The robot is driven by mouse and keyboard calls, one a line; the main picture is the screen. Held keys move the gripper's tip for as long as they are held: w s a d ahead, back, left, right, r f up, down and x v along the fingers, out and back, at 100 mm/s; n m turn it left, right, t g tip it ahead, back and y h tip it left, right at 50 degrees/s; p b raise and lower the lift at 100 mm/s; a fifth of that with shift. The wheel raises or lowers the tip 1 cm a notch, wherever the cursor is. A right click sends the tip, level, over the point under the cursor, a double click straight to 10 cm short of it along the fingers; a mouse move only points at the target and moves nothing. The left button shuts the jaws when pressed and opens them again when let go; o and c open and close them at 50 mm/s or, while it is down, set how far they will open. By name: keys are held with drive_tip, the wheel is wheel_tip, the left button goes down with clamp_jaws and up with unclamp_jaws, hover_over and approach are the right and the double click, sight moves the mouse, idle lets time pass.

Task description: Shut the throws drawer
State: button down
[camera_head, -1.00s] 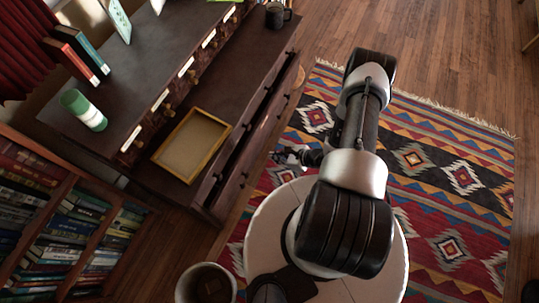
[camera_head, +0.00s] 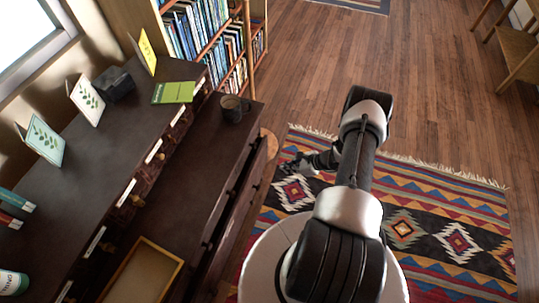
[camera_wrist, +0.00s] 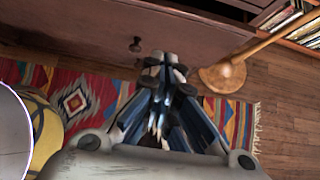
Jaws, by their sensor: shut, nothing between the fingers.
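The dark wooden cabinet (camera_head: 190,205) stands at the left in the head view, with large drawers along its lower front. A long drawer front (camera_head: 236,212) there seems to stand out a little beyond the top. I cannot read a label that marks it as the throws drawer. The wrist view shows a dark reddish drawer front (camera_wrist: 75,32) with a round knob (camera_wrist: 135,45). My gripper (camera_head: 297,165) is shut and empty, low in front of the cabinet. In the wrist view its fingertips (camera_wrist: 165,63) are just below and right of the knob; contact cannot be told.
A patterned rug (camera_head: 440,225) lies under my arm. A round wooden piece with a pole (camera_wrist: 223,76) is right of the fingers. A mug (camera_head: 233,108) and a framed tray (camera_head: 143,275) are on the cabinet's lower top. A bookcase (camera_head: 235,50) stands behind.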

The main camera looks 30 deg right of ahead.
drive_tip(key=b, duration=0.4)
approach(255, 171)
wheel_tip(255, 171, down, 3)
drive_tip(key=shift+w+a+r, duration=0.25)
drive_tip(key=shift+w+a, duration=0.75)
drive_tip(key=shift+w, duration=0.2)
drive_tip(key=shift+s, duration=0.1)
